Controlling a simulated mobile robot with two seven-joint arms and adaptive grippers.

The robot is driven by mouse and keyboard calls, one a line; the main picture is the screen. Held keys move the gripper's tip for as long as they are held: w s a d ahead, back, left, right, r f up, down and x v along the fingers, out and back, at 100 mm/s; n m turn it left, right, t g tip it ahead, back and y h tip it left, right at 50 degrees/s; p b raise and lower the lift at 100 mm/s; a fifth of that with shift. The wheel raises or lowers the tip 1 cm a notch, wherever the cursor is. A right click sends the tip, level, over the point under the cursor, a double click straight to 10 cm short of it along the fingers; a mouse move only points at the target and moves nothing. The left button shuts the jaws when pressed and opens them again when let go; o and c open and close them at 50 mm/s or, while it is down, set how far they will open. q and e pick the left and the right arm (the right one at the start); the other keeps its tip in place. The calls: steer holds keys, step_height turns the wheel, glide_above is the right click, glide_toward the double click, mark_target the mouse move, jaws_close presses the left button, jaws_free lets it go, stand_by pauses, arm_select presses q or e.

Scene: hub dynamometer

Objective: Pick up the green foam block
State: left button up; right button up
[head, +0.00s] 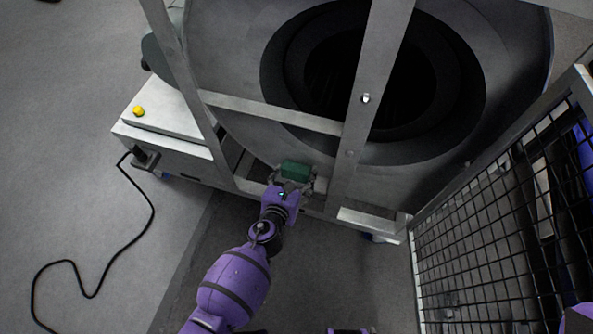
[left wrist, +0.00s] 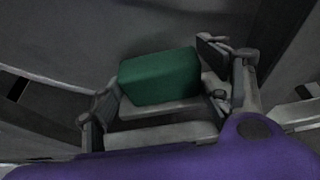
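The green foam block (head: 296,170) rests low in the frame of the large grey machine, below its round dark opening. In the left wrist view the block (left wrist: 160,76) lies between the spread fingers, near their tips. My left gripper (head: 294,176) is open around the block. In the left wrist view its fingers (left wrist: 165,92) stand apart on either side, with a visible gap at the left finger; contact at the right finger is hard to tell. My right gripper is not clearly seen; only purple parts of mine show at the lower edge.
Metal frame bars (head: 372,90) cross in front of the drum (head: 225,50). A black mesh fence (head: 490,220) stands at the right. A white box with a yellow button (head: 138,111) is at the left, with a black cable (head: 72,262) on the floor. The left floor is otherwise clear.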

arm_select(q)
steer(key=shift+c, duration=1.2)
arm_select(e)
steer(key=shift+s, duration=0.25)
steer(key=shift+a, duration=0.1)
